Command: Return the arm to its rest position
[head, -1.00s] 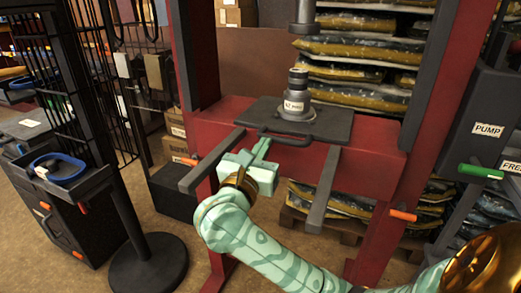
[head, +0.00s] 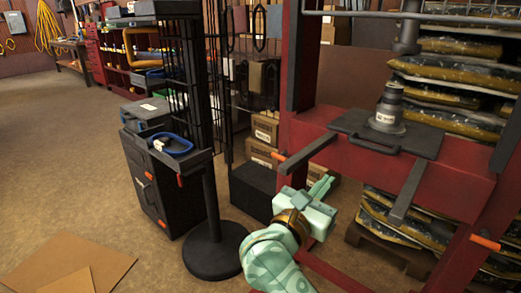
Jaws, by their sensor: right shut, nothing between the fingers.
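My right gripper (head: 323,187) is pale green with a gold wrist ring. It is shut and empty, and its arm comes up from the bottom of the head view. It is held in front of the left side of the red press frame (head: 455,165), left of and below the plate. The fingertips look apart from the frame and from the dark rail (head: 310,152) that sticks out, though the depth is hard to judge. My left gripper is out of view.
A dark plate (head: 350,120) with a handle lies on the press bed and bears a labelled grey cylinder (head: 387,112). A black stand (head: 216,250) and a dark cabinet (head: 150,190) stand left. Flat cardboard (head: 70,265) lies on otherwise open floor.

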